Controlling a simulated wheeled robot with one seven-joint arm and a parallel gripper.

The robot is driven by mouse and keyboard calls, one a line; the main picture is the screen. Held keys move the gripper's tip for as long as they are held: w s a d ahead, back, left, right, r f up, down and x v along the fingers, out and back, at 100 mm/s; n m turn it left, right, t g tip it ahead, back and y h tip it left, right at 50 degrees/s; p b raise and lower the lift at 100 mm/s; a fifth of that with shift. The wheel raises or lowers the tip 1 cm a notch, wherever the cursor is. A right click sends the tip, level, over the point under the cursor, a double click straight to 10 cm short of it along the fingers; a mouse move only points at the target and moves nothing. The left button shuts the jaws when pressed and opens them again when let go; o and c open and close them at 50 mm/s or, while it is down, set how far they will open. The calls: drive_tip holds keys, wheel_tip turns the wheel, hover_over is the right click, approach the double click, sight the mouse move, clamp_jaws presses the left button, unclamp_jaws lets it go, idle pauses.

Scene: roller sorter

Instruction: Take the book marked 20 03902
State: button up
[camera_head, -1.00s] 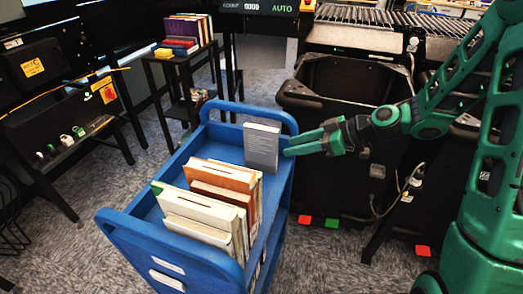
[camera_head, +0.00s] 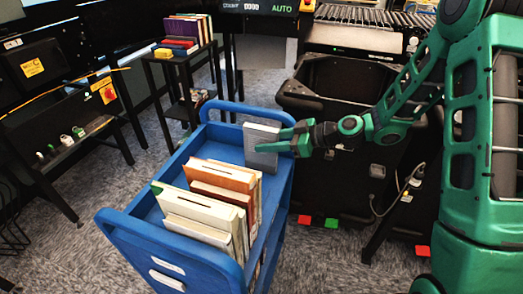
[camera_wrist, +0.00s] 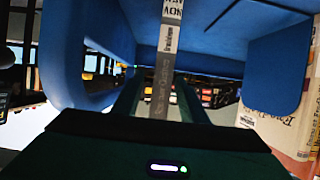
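A grey book (camera_head: 262,150) stands upright at the far end of a blue cart's (camera_head: 283,203) top shelf. Its number is not legible. My gripper (camera_head: 278,141) reaches in from the right, its fingers around the book's right edge, one crossing the near face. In the wrist view, the grey spine (camera_wrist: 165,70) with dark and white label print lies between my two fingers (camera_wrist: 158,98), which are apart. I see no clear sign that they press on the book.
Several white and brown books (camera_head: 215,195) stand nearer on the same shelf; some show at right in the wrist view (camera_wrist: 285,125). The cart's raised blue end handle (camera_head: 250,108) is just behind the grey book. A black bin (camera_head: 350,85) stands right of the cart.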

sight(258, 143)
drive_tip(key=x, duration=0.4)
drive_tip(key=shift+d+f, duration=0.1)
drive_tip(key=c, duration=1)
